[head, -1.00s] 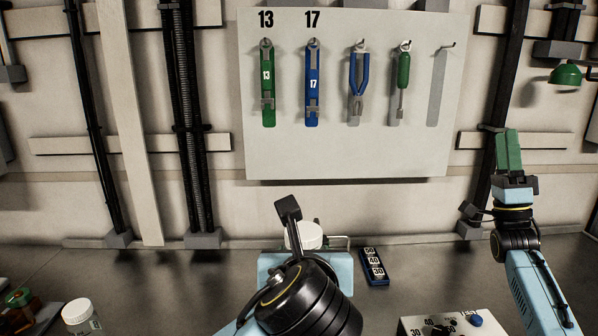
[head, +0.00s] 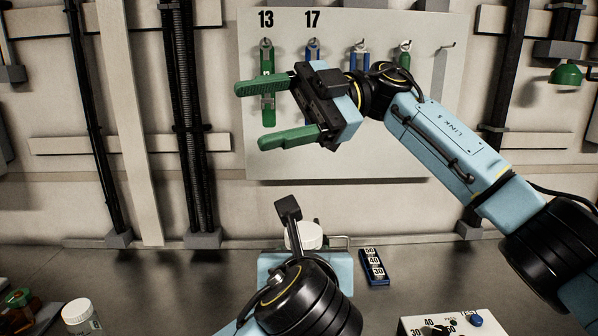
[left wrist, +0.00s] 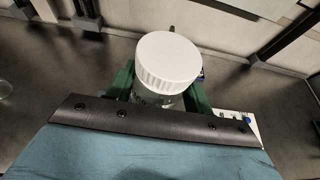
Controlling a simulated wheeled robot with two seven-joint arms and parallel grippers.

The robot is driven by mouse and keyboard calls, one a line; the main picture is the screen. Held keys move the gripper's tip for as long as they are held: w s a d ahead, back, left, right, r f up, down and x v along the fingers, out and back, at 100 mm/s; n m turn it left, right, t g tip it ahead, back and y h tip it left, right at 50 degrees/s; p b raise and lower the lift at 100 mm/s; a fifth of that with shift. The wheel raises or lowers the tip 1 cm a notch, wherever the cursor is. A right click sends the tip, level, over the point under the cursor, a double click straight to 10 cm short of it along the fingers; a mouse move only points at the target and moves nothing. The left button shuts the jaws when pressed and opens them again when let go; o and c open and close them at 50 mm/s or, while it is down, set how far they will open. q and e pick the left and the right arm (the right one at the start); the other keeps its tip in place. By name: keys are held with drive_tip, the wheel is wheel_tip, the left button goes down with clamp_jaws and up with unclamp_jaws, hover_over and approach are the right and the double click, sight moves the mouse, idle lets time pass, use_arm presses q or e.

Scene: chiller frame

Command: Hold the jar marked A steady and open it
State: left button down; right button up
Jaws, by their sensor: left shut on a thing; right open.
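A jar with a white ribbed lid (left wrist: 168,62) stands between the green fingers of my left gripper (left wrist: 160,96), which is shut on its body. The lid is on the jar. No letter A is readable on this jar. My right gripper (head: 252,116) is open and empty, raised in front of the tool board, well above and apart from the jar, its green fingers pointing left.
A second white-lidded jar (head: 80,314) and an amber jar with a green lid (head: 20,302) stand at the lower left. A blue numbered block (head: 374,266) and a dial box (head: 455,325) are to the right. The tool board (head: 440,160) hangs behind my right arm.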

wheel_tip(320, 180, down, 4)
drive_tip(key=s+a+n+t+h, duration=0.1)
drive_tip(key=s+a+t+h, duration=0.15)
drive_tip(key=h, duration=0.25)
drive_tip(key=t+h, duration=0.6)
drive_tip(key=h, duration=0.3)
hover_over(300, 231)
drive_tip(key=shift+m+g, duration=0.25)
drive_tip(key=shift+m, duration=0.15)
drive_tip(key=f, duration=0.4)
drive_tip(key=shift+s+a+f, duration=0.15)
drive_tip(key=shift+a, duration=0.15)
drive_tip(key=shift+d+f+h, duration=0.15)
drive_tip(key=shift+d+h, duration=0.05)
drive_tip(key=shift+h, duration=0.2)
wheel_tip(300, 231, down, 8)
drive_tip(key=shift+r, duration=0.15)
